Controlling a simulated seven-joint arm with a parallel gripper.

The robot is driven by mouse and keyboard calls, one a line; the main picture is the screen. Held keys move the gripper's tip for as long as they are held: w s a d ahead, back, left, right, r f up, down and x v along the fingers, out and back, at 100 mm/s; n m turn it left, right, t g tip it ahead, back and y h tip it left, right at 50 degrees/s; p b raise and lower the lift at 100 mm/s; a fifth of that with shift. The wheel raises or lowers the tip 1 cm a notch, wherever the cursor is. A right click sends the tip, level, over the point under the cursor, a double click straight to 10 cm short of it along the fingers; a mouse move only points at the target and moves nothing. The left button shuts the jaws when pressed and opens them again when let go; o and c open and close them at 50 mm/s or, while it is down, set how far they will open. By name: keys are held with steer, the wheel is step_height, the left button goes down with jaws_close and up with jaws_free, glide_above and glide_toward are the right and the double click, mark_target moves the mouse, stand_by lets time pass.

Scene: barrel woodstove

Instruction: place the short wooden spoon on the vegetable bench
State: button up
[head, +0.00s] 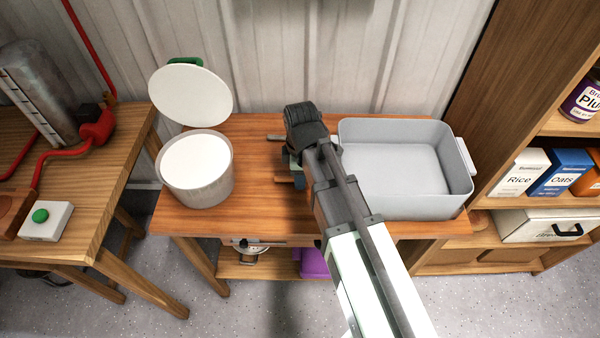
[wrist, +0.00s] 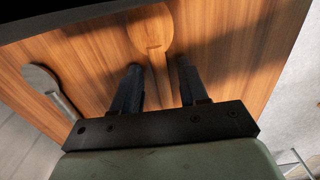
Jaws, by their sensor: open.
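In the wrist view a light wooden spoon (wrist: 152,30) lies on the wooden bench top (wrist: 225,40), its bowl away from me and its handle running back between my fingers. My gripper (wrist: 158,64) is open, with one finger on each side of the handle. Whether the fingers touch the spoon or the bench I cannot tell. In the head view my gripper (head: 290,172) is over the middle bench (head: 255,215), and my arm mostly hides the spoon. The frames do not show which bench is the vegetable bench.
A grey utensil (wrist: 42,80) lies left of the fingers in the wrist view. On the middle bench stand a white tub (head: 197,180) at left and a grey basin (head: 400,205) at right. Another wooden bench (head: 95,190) is at left; shelves (head: 560,205) are at right.

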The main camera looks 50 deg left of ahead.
steer(key=shift+r, duration=0.1)
step_height(320, 180, up, 12)
stand_by(0.8)
stand_by(0.4)
